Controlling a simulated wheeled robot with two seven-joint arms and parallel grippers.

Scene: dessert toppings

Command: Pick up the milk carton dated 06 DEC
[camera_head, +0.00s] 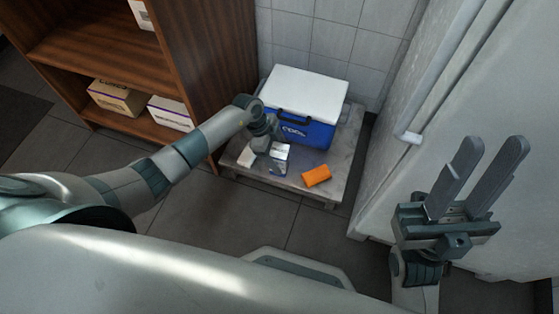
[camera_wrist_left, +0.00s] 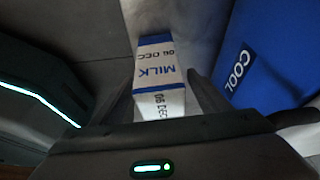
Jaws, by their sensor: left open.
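The milk carton (camera_wrist_left: 158,78), white with blue bands, shows in the left wrist view with "MILK" and a date reading 06 DEC. It lies between the two dark fingers of my left gripper (camera_wrist_left: 165,100). The fingers are apart, and I cannot tell whether either touches the carton. In the head view my left gripper (camera_head: 262,146) is low over the small table, beside a white-and-blue carton (camera_head: 281,152) and a white item (camera_head: 246,157). The gripper partly hides this spot. My right gripper (camera_head: 468,180) is open and empty, at the right.
A blue cooler (camera_head: 308,132) with a white lid stands at the back of the low grey table (camera_head: 335,185). An orange box (camera_head: 317,176) lies near the table's front. A wooden shelf (camera_head: 110,42) with boxes is at left. A pale wall panel stands at right.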

